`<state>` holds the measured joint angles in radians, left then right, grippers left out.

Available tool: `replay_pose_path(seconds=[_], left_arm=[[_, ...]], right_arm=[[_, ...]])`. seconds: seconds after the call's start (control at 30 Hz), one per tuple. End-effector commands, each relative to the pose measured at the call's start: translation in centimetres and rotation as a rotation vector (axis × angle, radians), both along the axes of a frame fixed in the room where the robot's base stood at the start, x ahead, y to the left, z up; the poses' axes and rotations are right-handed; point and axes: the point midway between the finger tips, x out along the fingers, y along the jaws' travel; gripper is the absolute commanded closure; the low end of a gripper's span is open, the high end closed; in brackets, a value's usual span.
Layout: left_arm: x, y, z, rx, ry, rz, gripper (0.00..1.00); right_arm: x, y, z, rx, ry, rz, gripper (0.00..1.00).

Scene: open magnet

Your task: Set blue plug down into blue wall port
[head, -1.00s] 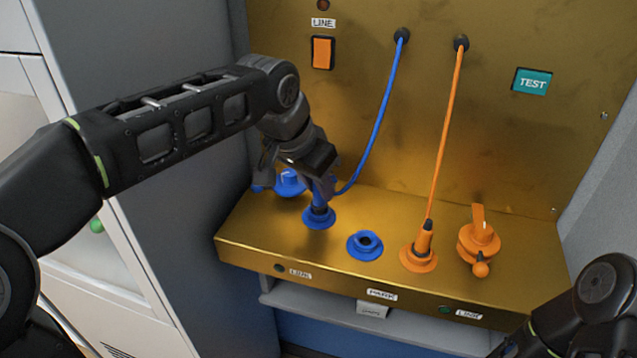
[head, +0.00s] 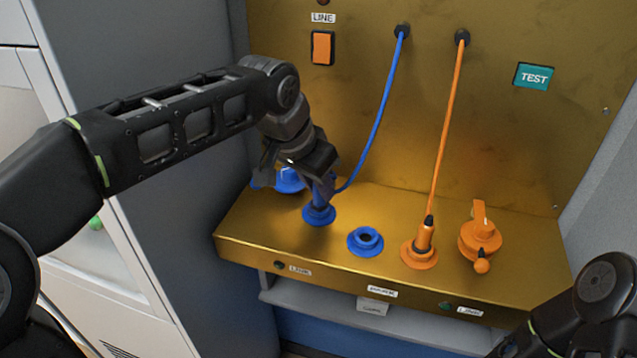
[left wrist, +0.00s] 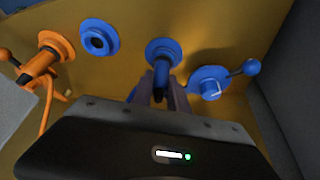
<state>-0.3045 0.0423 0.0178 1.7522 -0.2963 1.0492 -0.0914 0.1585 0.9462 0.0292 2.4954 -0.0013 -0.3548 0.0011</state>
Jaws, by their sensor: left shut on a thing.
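My left gripper (head: 318,180) is shut on the blue plug (head: 319,198), which stands roughly upright at the left blue port (head: 319,216) on the gold ledge. In the left wrist view the plug (left wrist: 161,84) is between the fingers (left wrist: 160,98), with its lower end at the port's ring (left wrist: 163,48). The fingers hide part of the plug, so I cannot tell how deep it sits. The blue cord (head: 383,105) runs from the plug up to the back panel. My right gripper is out of view; only part of my right arm shows at the lower right.
An empty blue port (head: 366,241) sits right of the plug. An orange plug (head: 425,236) stands in an orange port (head: 419,254), beside an orange lever knob (head: 480,238). A blue knob (head: 290,181) is close behind my left gripper. Grey side walls bound the ledge.

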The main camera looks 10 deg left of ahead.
Motion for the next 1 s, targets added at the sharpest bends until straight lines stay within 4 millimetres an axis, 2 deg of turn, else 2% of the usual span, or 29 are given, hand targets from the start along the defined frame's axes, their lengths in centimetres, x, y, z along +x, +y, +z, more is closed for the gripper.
replay_pose_path(seconds=[0.3,0.33,0.6,0.87,1.0], left_arm=[[0.00,0.00,0.02,0.000,0.000,0.000,1.00],[0.00,0.00,0.02,0.000,0.000,0.000,0.78],[0.00,0.00,0.02,0.000,0.000,0.000,0.56],[0.00,0.00,0.00,0.000,0.000,0.000,0.55],[-0.18,0.10,0.65,-0.001,-0.003,0.000,0.55]], right_arm=[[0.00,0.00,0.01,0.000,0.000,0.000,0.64],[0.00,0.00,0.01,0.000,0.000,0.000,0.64],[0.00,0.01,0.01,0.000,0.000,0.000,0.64],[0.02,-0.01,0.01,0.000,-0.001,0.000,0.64],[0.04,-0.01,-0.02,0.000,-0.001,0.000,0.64]])
